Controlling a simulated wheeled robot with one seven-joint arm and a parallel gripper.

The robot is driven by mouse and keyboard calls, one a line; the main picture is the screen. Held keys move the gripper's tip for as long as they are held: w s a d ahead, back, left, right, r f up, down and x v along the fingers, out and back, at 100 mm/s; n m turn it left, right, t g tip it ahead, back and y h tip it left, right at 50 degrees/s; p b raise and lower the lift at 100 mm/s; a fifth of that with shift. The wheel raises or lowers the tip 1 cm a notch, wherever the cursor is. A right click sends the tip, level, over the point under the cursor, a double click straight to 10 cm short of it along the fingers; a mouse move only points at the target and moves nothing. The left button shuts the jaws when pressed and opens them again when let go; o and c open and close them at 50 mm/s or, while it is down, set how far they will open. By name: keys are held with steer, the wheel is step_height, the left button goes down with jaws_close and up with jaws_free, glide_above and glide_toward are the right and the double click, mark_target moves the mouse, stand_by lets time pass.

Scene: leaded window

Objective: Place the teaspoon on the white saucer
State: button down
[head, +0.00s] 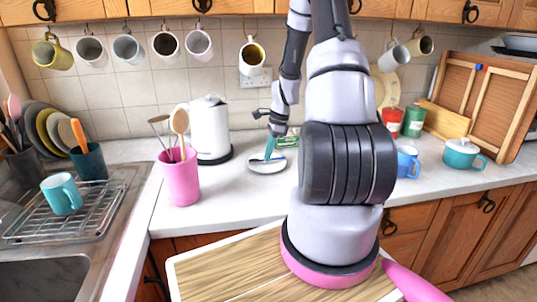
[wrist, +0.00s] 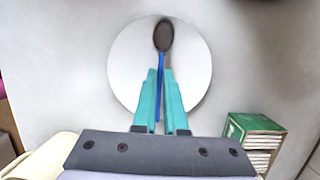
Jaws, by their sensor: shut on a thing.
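The white saucer (head: 257,167) lies on the counter, left of my arm in the head view. In the wrist view the saucer (wrist: 130,62) is a plain white disc under my fingers. The teaspoon (wrist: 164,36) has a dark oval bowl and a blue handle. My gripper (wrist: 160,74), with teal fingers, is shut on its handle. The bowl points toward the saucer's far rim and appears over the saucer. I cannot tell whether it touches the surface. In the head view my gripper (head: 269,153) points down over the saucer.
A pink utensil pot (head: 183,180) and a white kettle (head: 209,130) stand left of the saucer. A green box (wrist: 252,130) is close by on the right in the wrist view. A blue mug (head: 407,161) and a teal pot (head: 461,155) stand further right.

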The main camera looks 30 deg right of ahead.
steer(key=shift+f, duration=0.45)
steer(key=c, duration=1)
jaws_free()
step_height(320, 180, up, 21)
steer(key=s+a+n+t, duration=0.1)
steer(key=s+a+n, duration=0.1)
steer(key=s+n, duration=0.15)
steer(key=s+a+r+n+t, duration=0.2)
steer(key=s+a+r+n, duration=0.2)
steer(key=s+r, duration=0.1)
steer(key=s+a+r+n+t, duration=0.1)
steer(key=s+a+r+n, duration=0.3)
steer(key=s+r+n, duration=0.1)
steer(key=s+a+r+n+t+h, duration=0.1)
steer(key=s+a+r+n+t, duration=0.1)
steer(key=s+a+r+n, duration=0.2)
steer(key=shift+s+a+r+n+t, duration=0.1)
steer(key=shift+s+r, duration=0.35)
steer(key=shift+s, duration=0.2)
steer(key=shift+s+r+n+t, duration=0.15)
steer(key=shift+s+r, duration=0.25)
steer(key=shift+s, duration=0.2)
steer(key=shift+s+a+r+n+t, duration=0.1)
steer(key=shift+s+r, duration=0.35)
steer(key=shift+s, duration=0.2)
